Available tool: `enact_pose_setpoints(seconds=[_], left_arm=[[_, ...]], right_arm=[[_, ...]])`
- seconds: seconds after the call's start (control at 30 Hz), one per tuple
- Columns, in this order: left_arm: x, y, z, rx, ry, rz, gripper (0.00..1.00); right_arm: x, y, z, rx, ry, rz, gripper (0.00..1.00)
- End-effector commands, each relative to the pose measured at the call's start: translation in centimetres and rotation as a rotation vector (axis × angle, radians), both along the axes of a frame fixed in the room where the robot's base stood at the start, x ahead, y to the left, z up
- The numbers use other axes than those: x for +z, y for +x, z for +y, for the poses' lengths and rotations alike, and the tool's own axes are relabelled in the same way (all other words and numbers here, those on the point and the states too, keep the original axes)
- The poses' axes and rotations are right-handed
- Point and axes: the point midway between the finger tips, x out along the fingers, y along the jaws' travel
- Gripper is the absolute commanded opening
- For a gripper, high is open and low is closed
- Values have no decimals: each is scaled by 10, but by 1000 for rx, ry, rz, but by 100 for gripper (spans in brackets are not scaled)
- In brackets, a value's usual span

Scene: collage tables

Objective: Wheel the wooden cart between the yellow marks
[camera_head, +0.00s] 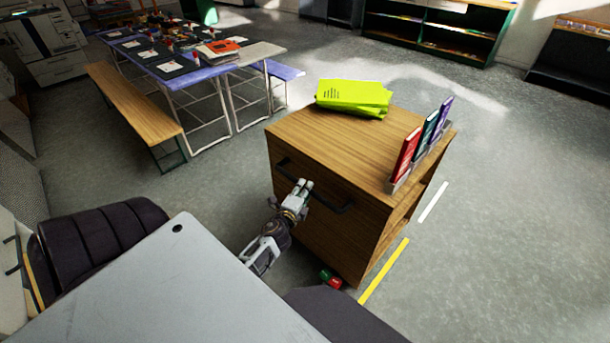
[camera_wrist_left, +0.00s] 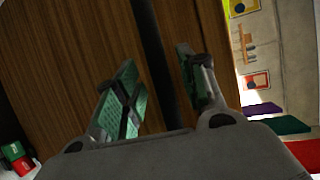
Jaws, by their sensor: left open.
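The wooden cart (camera_head: 330,152) stands on the grey floor right of centre in the head view, with a dark bar handle (camera_head: 348,208) across its front face. My left gripper (camera_head: 303,187) is at the handle's left part. In the left wrist view its two green-padded fingers (camera_wrist_left: 160,80) are open, and the dark handle bar (camera_wrist_left: 165,50) runs between them in the picture; I cannot tell whether they touch it. One yellow mark (camera_head: 384,270) lies on the floor along the cart's right side. No second yellow mark is visible. My right gripper is not in view.
A bench (camera_head: 133,110) and tables stand at left.

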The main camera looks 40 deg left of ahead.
Motion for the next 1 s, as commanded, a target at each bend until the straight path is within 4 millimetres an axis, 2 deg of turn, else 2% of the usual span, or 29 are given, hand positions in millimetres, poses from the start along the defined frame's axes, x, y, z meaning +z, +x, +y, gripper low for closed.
enact_pose_setpoints(seconds=[0.7, 1.0], left_arm=[[11, -64, -21, 1, -2, 1, 41], [16, -85, -28, 2, -2, 0, 41]], right_arm=[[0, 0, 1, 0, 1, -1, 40], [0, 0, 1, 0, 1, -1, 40]])
